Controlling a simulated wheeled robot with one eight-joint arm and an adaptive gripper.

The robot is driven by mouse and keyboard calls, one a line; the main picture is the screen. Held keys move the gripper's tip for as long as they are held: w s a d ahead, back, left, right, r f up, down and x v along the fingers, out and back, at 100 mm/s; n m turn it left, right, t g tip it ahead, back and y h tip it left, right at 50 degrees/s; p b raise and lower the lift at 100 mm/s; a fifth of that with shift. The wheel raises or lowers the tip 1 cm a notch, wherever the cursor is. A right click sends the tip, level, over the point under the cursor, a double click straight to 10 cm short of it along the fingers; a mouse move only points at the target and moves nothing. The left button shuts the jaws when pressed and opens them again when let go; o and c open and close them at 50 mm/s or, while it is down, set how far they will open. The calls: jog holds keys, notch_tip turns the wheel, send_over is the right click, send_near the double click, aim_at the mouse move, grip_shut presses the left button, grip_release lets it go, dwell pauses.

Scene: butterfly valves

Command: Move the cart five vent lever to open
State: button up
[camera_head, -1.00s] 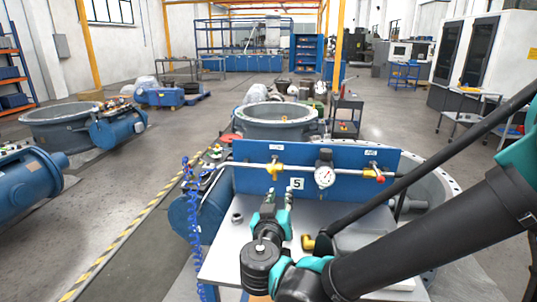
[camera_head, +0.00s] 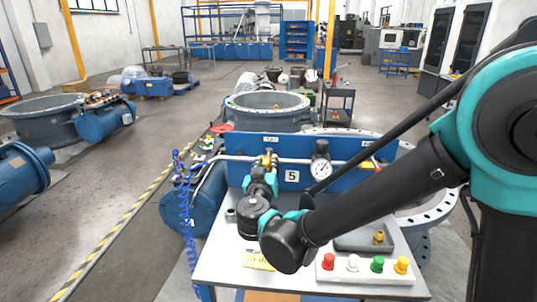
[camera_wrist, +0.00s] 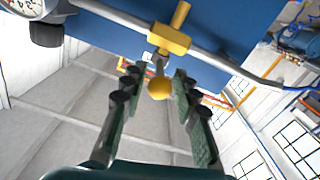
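A blue panel (camera_head: 222,145) marked 5 stands at the back of a cart and carries a grey pipe. On its left part is a brass-yellow valve (camera_head: 266,160), with a small label above it too small to read. In the wrist view the valve (camera_wrist: 170,38) has a short lever ending in a yellow ball knob (camera_wrist: 159,88). My gripper (camera_wrist: 158,74) is open, with one dark finger on each side of the lever and knob. Gaps show on both sides. In the head view my gripper (camera_head: 266,174) is just in front of the valve and partly covers it.
A gauge (camera_head: 320,168) sits right of the valve. The white cart top (camera_head: 225,262) holds a button box (camera_head: 340,272) and a grey tray (camera_head: 362,241). A blue coiled hose (camera_head: 187,215) hangs at left.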

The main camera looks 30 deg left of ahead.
aim_at(269, 153)
jog(key=x, duration=0.6)
grip_shut()
